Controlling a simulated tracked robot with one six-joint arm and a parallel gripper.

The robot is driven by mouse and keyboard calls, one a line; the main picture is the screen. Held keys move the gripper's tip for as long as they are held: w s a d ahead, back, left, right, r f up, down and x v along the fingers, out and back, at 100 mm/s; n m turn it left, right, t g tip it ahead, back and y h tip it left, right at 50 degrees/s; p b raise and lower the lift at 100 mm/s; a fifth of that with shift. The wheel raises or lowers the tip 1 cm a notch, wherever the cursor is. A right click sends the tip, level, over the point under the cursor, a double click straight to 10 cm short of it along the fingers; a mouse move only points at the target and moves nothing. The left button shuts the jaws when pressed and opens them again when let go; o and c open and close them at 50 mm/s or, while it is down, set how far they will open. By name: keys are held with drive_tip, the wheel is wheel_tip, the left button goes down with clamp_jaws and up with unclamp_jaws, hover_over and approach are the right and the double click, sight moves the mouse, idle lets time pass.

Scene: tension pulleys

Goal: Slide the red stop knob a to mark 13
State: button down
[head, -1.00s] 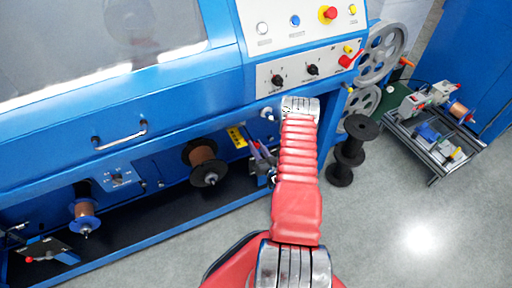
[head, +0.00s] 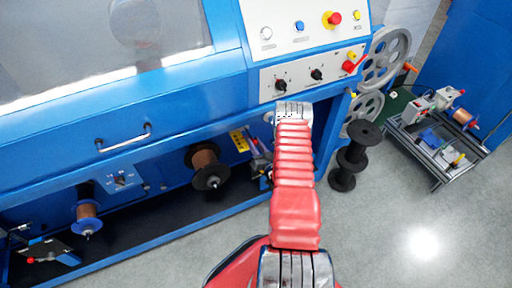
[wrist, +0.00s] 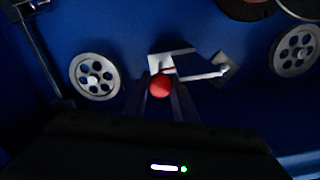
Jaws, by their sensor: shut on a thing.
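In the wrist view a round red knob (wrist: 160,85) sits between the tips of my gripper (wrist: 160,93), whose two dark fingers are shut on it. A pale plate (wrist: 168,58) with a light rod running right lies just behind the knob. No mark numbers can be read, so the knob's place on a scale cannot be told. In the head view my red arm reaches to the machine's front and covers part of this area; the grip itself is not clear there.
Two pale spoked pulleys (wrist: 95,76) (wrist: 296,50) flank the knob on the blue panel. In the head view are a wire spool (head: 207,166), a control panel (head: 307,73), black reels (head: 352,157) on the floor and a cart (head: 436,140). Grey floor is free at the right front.

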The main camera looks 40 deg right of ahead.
drive_tip(key=c, duration=1.4)
unclamp_jaws()
drive_tip(key=shift+c, duration=0.2)
drive_tip(key=shift+s, duration=0.1)
drive_tip(key=v, duration=1.3)
drive_tip(key=shift+s+a, duration=0.15)
drive_tip(key=shift+s, duration=0.15)
